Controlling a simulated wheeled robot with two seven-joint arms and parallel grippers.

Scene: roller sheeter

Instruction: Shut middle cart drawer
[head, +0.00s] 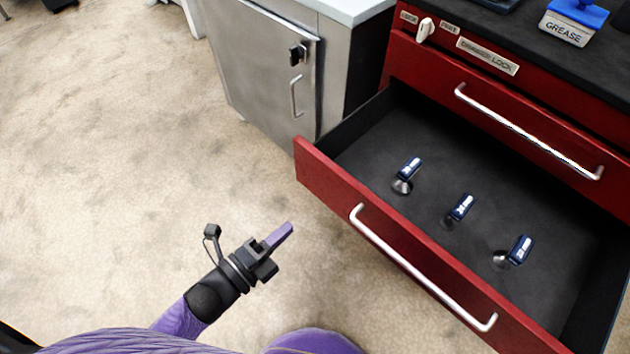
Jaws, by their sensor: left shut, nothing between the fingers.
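The red cart (400,65) stands at the right. Its middle drawer (318,172) is pulled far out, with a silver bar handle (420,268) on its red front. Several small dark-blue-handled tools lie on its dark floor, one of them near the left side (408,170). Above it, the upper drawer (510,105) with its own silver handle is closed. My left gripper (287,229) is shut and empty, in front of the drawer's left part and apart from it, with its purple fingers toward the drawer front. My right gripper is not in view.
A grey metal cabinet (262,75) with a closed door stands left of the cart. A blue-topped grease block (572,25) sits on the cart's black top. A drawer lock plate (487,55) and white knob (425,28) are below the top.

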